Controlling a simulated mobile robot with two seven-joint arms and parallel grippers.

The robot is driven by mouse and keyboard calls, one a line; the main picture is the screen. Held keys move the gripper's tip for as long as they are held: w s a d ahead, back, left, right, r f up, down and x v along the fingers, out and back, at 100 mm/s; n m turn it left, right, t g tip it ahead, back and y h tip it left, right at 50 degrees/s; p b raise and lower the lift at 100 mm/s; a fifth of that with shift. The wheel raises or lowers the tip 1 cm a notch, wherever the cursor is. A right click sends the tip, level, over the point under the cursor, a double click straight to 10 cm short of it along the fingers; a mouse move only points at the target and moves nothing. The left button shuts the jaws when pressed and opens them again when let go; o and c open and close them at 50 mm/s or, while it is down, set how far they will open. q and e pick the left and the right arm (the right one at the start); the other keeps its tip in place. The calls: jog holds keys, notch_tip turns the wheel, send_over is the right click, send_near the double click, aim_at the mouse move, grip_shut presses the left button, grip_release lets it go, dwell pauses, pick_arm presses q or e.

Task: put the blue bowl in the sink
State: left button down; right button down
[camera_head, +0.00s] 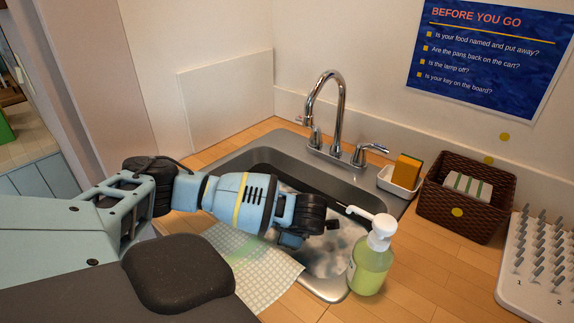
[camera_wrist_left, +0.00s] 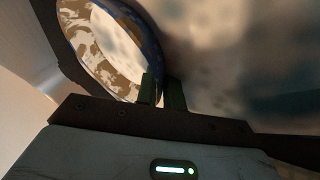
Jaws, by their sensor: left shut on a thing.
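The sink (camera_head: 262,147) is a grey metal basin set in the wooden counter, with whitish, patchy foam in its lower part. My left arm reaches in from the left and my left gripper (camera_head: 331,226) is over the basin. In the left wrist view the gripper's fingers (camera_wrist_left: 162,92) are shut on the rim of a round bowl (camera_wrist_left: 153,48) with a blue edge and a brown and white patterned face. In the head view the bowl is hidden behind my gripper and arm. Whether it touches the basin cannot be told. My right gripper is not in view.
A green soap pump bottle (camera_head: 370,265) stands close at the sink's front right edge. A faucet (camera_head: 336,110) rises behind the basin. A sponge dish (camera_head: 398,182), wicker basket (camera_head: 462,213) and pegged rack (camera_head: 540,265) stand right. A checked cloth (camera_head: 262,272) lies in front.

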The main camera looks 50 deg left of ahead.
pick_arm(q)
jog(key=shift+f, duration=0.85)
jog(key=shift+f, duration=0.15)
jog(key=c, duration=1.5)
grip_release()
jog(key=shift+d+r, duration=0.1)
jog(key=shift+r, duration=0.2)
jog(key=v, duration=0.7)
jog(key=shift+d, duration=0.1)
